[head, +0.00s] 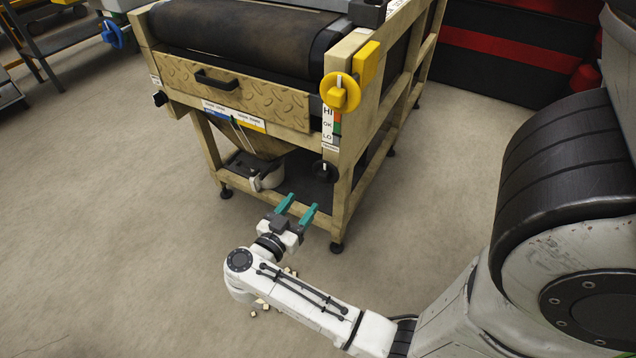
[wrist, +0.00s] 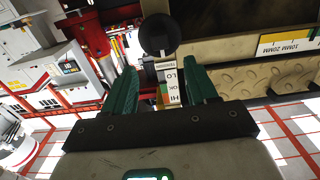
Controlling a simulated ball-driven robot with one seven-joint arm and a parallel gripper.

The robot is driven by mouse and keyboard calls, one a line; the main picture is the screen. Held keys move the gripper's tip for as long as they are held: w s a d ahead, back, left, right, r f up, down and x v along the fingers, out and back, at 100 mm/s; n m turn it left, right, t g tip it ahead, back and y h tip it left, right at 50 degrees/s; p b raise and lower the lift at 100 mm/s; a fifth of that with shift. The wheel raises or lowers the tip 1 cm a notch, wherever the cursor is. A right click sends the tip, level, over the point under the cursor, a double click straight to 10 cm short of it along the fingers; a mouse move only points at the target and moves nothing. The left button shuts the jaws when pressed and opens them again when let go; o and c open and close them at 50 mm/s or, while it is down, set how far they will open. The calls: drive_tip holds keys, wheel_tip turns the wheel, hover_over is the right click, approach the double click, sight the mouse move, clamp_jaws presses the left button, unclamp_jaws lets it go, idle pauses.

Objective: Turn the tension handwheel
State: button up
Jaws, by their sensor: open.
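The tension handwheel (head: 324,171) is a small black wheel on the frame's front right post, below a HI/OK/LO scale (head: 328,127). In the wrist view the black wheel (wrist: 159,34) faces me at the top centre, beside the white TENSION label and scale (wrist: 168,82). My gripper (head: 302,202) has teal fingers, is open and empty, and sits below and a little left of the wheel in the head view. In the wrist view my gripper (wrist: 160,72) points towards the wheel, which appears beyond and between the fingertips. I see no contact.
A yellow knob (head: 340,93) sits higher on the same post. A drawer with a black handle (head: 215,79) lies left of it. Small crumbs (head: 262,305) lie on the floor beneath my arm. The floor at left is clear.

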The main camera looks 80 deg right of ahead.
sight(321, 178)
drive_tip(key=b+x, duration=0.1)
drive_tip(key=x, duration=0.8)
drive_tip(key=shift+d+b, duration=0.35)
drive_tip(key=shift+c, duration=0.2)
drive_tip(key=c, duration=1)
drive_tip(key=shift+r+m+p, duration=0.15)
drive_tip(key=shift+m+p, duration=0.25)
drive_tip(key=shift+p, duration=0.05)
